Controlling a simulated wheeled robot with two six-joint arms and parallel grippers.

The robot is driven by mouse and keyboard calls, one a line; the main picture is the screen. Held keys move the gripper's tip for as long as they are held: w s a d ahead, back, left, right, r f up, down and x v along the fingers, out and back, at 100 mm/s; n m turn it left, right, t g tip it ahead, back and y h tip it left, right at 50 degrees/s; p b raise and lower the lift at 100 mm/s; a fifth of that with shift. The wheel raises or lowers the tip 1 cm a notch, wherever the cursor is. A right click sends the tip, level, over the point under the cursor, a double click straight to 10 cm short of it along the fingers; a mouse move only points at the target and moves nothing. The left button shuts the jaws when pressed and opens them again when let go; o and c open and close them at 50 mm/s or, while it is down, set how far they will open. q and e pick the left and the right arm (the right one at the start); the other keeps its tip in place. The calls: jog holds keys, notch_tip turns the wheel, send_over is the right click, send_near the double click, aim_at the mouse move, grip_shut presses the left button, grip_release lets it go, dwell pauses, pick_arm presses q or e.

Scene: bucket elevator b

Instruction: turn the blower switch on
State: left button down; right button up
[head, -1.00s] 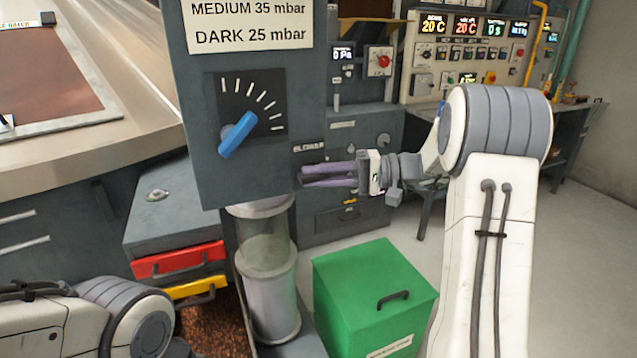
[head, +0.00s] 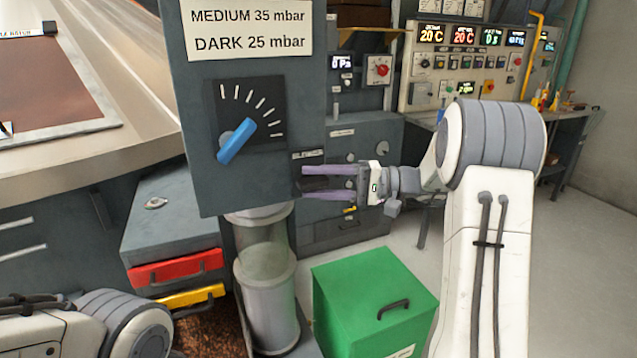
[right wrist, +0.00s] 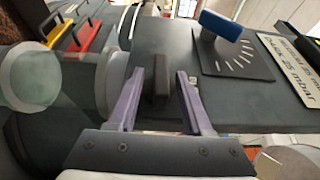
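A dark switch handle (right wrist: 158,82) stands out from the grey control box in the right wrist view, which I take to be the blower switch. A small label (head: 308,155) sits on the box edge just above my right fingers in the head view. My right gripper (head: 304,183) is open, with its purple fingers at the box's right side. In the right wrist view the fingertips (right wrist: 159,78) lie on either side of the handle, with gaps visible on both sides. I cannot tell the switch's on/off position. My left gripper is out of view.
The box front (head: 190,110) carries a blue dial knob (head: 236,141) and a pressure sign (head: 250,28). Below are a glass-and-metal cylinder (head: 266,275), a green bin (head: 375,295), and red (head: 175,270) and yellow (head: 195,295) drawers. Clear floor lies at right.

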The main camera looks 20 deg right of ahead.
jog(key=shift+s, duration=0.1)
jog(key=b+v, duration=0.1)
jog(key=v, duration=0.9)
jog(key=shift+d, duration=0.25)
